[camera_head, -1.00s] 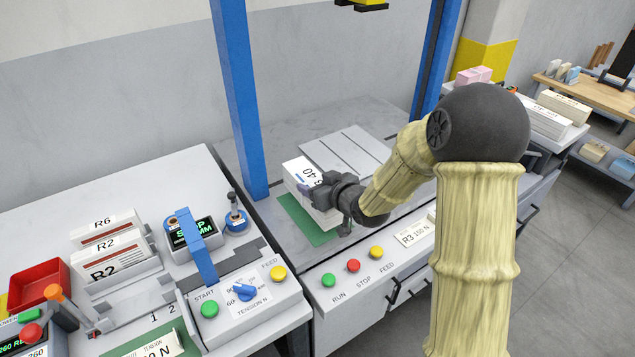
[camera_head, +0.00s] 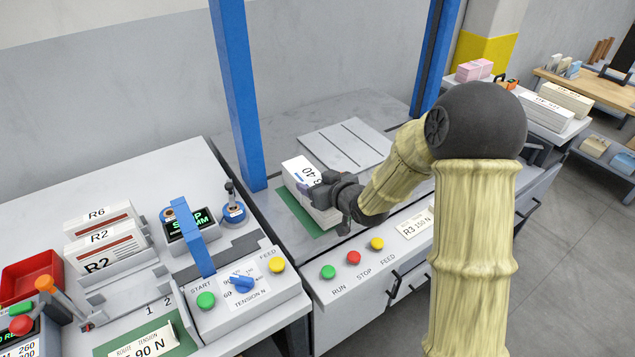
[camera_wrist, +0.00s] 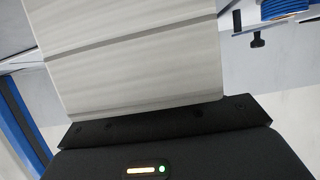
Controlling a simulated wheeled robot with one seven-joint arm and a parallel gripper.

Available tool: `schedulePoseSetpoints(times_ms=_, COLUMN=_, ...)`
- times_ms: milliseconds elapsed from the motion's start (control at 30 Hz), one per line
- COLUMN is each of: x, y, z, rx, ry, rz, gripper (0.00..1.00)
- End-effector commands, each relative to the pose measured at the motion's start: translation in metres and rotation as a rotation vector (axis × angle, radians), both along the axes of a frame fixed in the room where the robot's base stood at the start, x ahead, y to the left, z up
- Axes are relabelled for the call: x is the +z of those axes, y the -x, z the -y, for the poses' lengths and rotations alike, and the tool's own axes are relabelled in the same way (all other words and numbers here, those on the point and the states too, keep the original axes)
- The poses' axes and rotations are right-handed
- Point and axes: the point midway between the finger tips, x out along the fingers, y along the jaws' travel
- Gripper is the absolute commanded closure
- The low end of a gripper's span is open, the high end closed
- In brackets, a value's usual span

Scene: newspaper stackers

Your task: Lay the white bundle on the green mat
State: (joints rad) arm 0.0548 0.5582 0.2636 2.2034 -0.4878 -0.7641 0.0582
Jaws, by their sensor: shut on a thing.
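The white bundle (camera_head: 298,172) has a label with "40" on its top. It is at the green mat (camera_head: 301,217) on the grey machine bed; whether it touches the mat or hangs just above it I cannot tell. Much of the mat is hidden under the bundle and behind my gripper. My gripper (camera_head: 318,192) is shut on the bundle from its right side. In the wrist view the bundle's pale, layered side (camera_wrist: 130,60) fills the space before the dark gripper body.
A blue post (camera_head: 238,95) stands just left of the bundle, and another (camera_head: 437,60) farther right. A slotted plate (camera_head: 345,145) lies behind. Run, stop and feed buttons (camera_head: 353,257) line the front edge. A strapping machine (camera_head: 240,285) stands at left.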

Motion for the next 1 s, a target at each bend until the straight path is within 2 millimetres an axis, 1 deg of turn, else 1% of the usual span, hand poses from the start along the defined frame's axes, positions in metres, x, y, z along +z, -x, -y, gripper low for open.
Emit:
schedulePoseSetpoints(times_ms=667, x=-0.0074, y=-0.0012, z=0.0004, rx=-0.001, ry=-0.003, rz=0.007, gripper=1.0)
schedulePoseSetpoints(times_ms=700, x=-0.0068, y=-0.0012, z=0.0004, rx=-0.001, ry=-0.003, rz=0.007, gripper=0.33)
schedulePoseSetpoints(times_ms=767, x=-0.0069, y=-0.0011, z=0.0005, rx=-0.001, ry=-0.002, rz=0.006, gripper=0.21)
schedulePoseSetpoints(times_ms=800, x=-0.0071, y=-0.001, z=0.0006, rx=-0.001, ry=-0.001, rz=0.005, gripper=0.13)
schedulePoseSetpoints(times_ms=1000, x=-0.0083, y=-0.0006, z=0.0008, rx=-0.002, ry=-0.001, rz=0.003, gripper=0.13)
